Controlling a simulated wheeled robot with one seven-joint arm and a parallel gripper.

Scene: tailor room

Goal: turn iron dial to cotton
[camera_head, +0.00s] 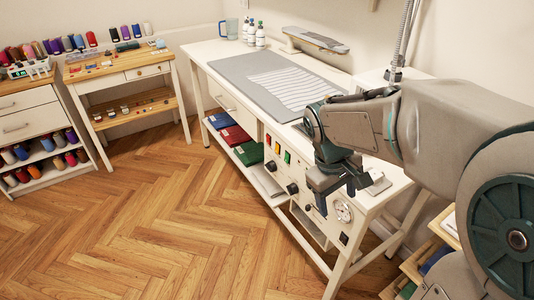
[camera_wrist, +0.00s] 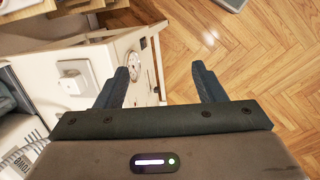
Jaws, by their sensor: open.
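The white work table carries a control panel (camera_head: 318,205) on its front side, with a round white dial (camera_head: 343,211) near the right end. Dark knobs (camera_head: 292,188) sit further left on the panel. No label is readable, so I cannot tell which control is the iron dial or where cotton is marked. My gripper (camera_head: 335,196) is open and empty, near the panel's right end.
A grey pressing mat (camera_head: 238,68) with striped cloth lies on the table. Folded red, blue and green cloths (camera_head: 235,135) lie on the shelf below. Wooden drawers (camera_head: 412,268) stand at the lower right. The herringbone floor (camera_head: 170,220) left of the table is clear.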

